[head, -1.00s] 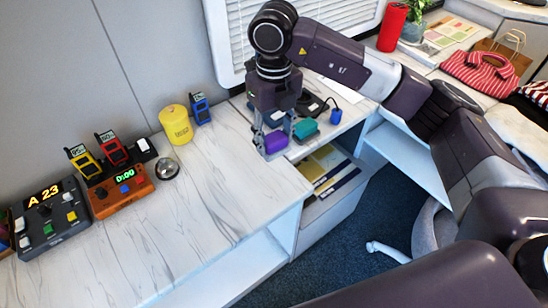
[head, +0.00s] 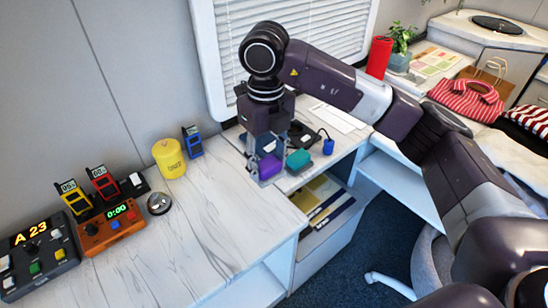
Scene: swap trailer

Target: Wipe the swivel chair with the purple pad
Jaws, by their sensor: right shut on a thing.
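The purple pad (head: 270,166) is between the fingers of my right gripper (head: 266,173), which is shut on it. The gripper points down over the back part of the white marble-look counter, near its front edge. I cannot tell whether the pad touches the surface. The swivel chair (head: 428,250) is at the lower right, grey, mostly hidden behind my right arm. One white leg (head: 388,284) of its base shows on the floor. My left gripper is not in view.
A teal pad (head: 299,159) lies just right of my right gripper, with a blue object (head: 327,146) beyond. A yellow canister (head: 169,158), a silver bell (head: 159,203) and an orange console (head: 111,227) stand on the counter. Open shelves lie below. Dark blue carpet (head: 345,262) is free.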

